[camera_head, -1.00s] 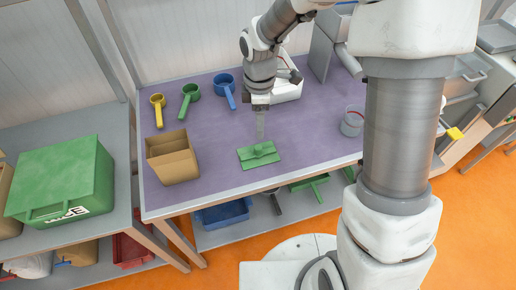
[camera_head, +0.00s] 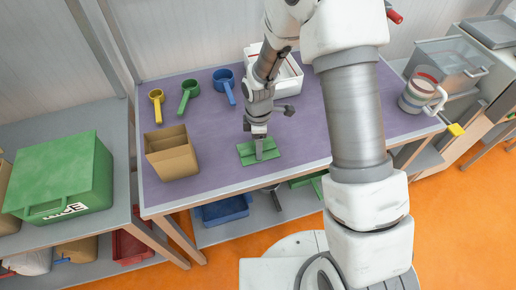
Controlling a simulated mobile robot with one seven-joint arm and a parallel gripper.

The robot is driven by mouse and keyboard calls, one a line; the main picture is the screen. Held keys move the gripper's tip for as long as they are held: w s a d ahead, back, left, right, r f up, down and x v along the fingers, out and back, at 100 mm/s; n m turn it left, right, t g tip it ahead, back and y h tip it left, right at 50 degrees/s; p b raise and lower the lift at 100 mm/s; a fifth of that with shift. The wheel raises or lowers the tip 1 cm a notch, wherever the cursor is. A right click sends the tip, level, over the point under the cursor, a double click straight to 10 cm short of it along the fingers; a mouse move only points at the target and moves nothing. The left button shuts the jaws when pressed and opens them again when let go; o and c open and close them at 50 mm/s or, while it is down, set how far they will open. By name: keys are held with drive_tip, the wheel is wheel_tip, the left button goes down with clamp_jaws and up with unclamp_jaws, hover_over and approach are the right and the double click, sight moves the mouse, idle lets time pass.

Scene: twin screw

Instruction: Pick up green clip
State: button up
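The green clip (camera_head: 247,153) lies flat on the purple table top (camera_head: 205,120) near its front edge. It is a flat green piece with a raised middle. My gripper (camera_head: 259,154) points down at the middle of the clip, and its fingers cover the raised part. I cannot tell whether the fingers touch or grip it, or how far apart they are.
An open cardboard box (camera_head: 172,160) stands left of the clip. Yellow (camera_head: 157,105), green (camera_head: 188,95) and blue (camera_head: 224,84) scoops lie behind it. A white bin (camera_head: 291,78) stands behind my gripper. A clear jug (camera_head: 421,91) stands at the right.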

clamp_jaws()
idle(0.3)
idle(0.3)
